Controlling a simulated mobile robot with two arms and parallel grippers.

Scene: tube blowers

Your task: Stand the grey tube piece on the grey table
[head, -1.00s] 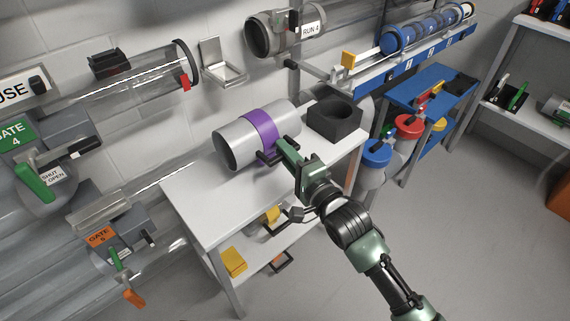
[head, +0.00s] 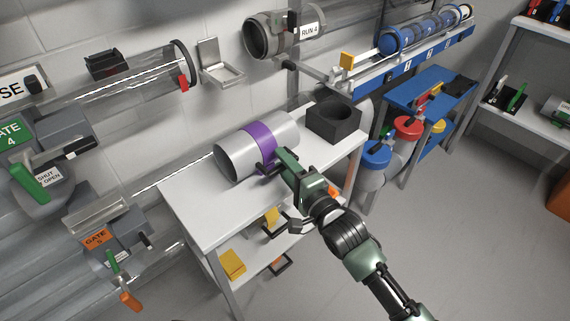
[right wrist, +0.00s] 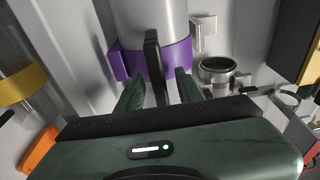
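The grey tube piece (head: 235,157) has a purple band (head: 259,141) and a black handle. It lies on its side and appears to rest on the pale grey table (head: 205,205), left of a black ring-shaped block (head: 336,125). My right gripper (head: 283,161) is at the handle on the tube's near side. In the right wrist view the tube (right wrist: 152,22) is straight ahead. The black handle (right wrist: 153,62) stands between the fingers of the right gripper (right wrist: 160,82), which are apart with gaps beside it. My left gripper is not in view.
The table's left front is clear. A lower shelf holds a yellow block (head: 232,263). A clear pipe (head: 125,85) and the RUN 4 port (head: 263,37) are on the wall behind. A blue table (head: 425,88) stands right, with red-lidded (head: 407,127) and blue-lidded (head: 376,153) canisters before it.

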